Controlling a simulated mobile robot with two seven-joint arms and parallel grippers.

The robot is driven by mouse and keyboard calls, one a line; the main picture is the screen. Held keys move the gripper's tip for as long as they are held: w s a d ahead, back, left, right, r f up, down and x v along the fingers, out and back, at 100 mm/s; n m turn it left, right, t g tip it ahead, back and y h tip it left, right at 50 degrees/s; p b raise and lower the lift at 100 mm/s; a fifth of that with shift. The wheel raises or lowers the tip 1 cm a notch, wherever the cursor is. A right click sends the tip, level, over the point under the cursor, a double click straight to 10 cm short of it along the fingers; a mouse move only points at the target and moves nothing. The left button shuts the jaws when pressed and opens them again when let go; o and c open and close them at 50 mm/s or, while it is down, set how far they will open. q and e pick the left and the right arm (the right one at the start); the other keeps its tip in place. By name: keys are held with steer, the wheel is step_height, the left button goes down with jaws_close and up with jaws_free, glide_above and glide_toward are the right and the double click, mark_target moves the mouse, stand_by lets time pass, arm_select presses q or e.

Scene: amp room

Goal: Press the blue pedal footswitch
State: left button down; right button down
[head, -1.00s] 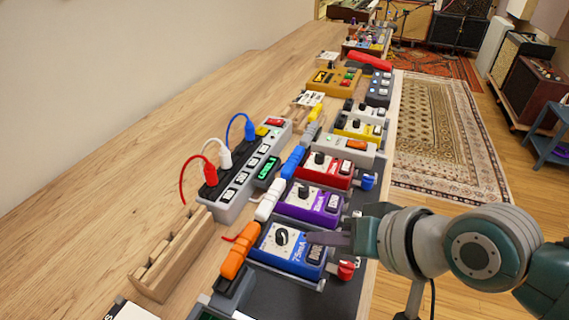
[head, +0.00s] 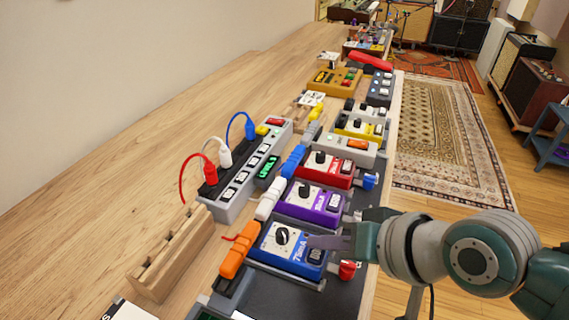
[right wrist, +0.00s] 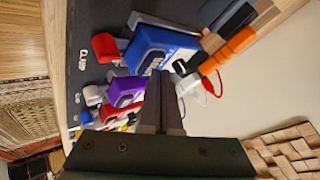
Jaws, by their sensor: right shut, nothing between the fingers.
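The blue pedal (head: 272,256) sits at the near end of the dark pedalboard in the head view, with a pale face, a black knob and a dark footswitch (head: 315,257) on its right part. My right gripper (head: 310,241) is shut and empty, its fingertips over the right part of the blue pedal, right beside or above the footswitch. In the right wrist view the shut fingers (right wrist: 162,75) overlap the blue pedal (right wrist: 147,45) near its footswitch. I cannot tell whether the tips touch the switch. My left gripper is not in view.
A purple pedal (head: 296,207) and a red pedal (head: 340,178) stand just beyond the blue one. An orange plug (head: 239,250) is on its left, a red knob (head: 347,270) on its right. A power strip (head: 235,190) and a wooden rack (head: 180,255) stand left.

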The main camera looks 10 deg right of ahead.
mark_target(323, 255)
steer(key=shift+f, duration=0.3)
stand_by(0.4)
steer(key=shift+r, duration=0.1)
steer(key=shift+r+p, duration=0.65)
steer(key=shift+p, duration=0.05)
steer(key=shift+r, duration=0.15)
step_height(323, 255, up, 5)
steer(key=p, duration=0.5)
steer(key=shift+p, duration=0.3)
